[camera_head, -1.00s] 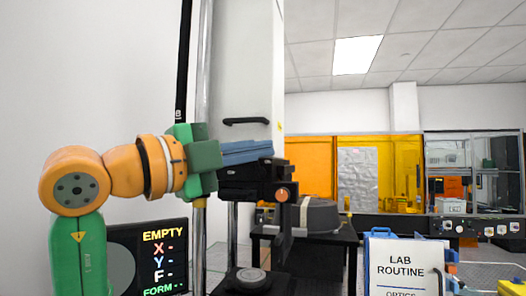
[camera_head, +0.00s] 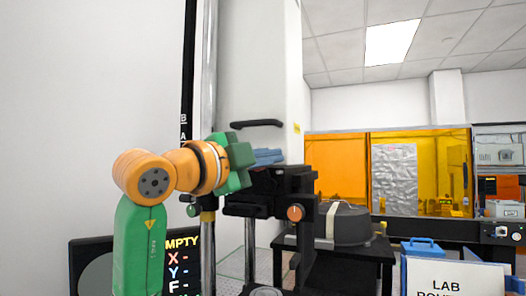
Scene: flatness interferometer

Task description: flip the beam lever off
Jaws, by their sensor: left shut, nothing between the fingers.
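My left gripper (camera_head: 268,156) is shut and empty. Its blue-grey fingers point right and away, near the top of the black stage (camera_head: 270,192) with an orange knob; I cannot tell whether they touch it. The letters B and A show on a black strip (camera_head: 184,118) beside the metal column (camera_head: 208,75), and my arm hides what is lower. A small round grey-green knob (camera_head: 192,210) shows below my wrist, next to a yellow collar (camera_head: 207,217) on the column. I cannot tell whether this knob is the beam lever. My right gripper is not in view.
A display (camera_head: 178,258), partly behind my arm, reads "MPTY", X, Y and F. A white cabinet with a black handle (camera_head: 257,123) stands behind the stage. A grey round case (camera_head: 345,223) sits on a black table (camera_head: 355,250). A "LAB" sign (camera_head: 450,278) stands at lower right.

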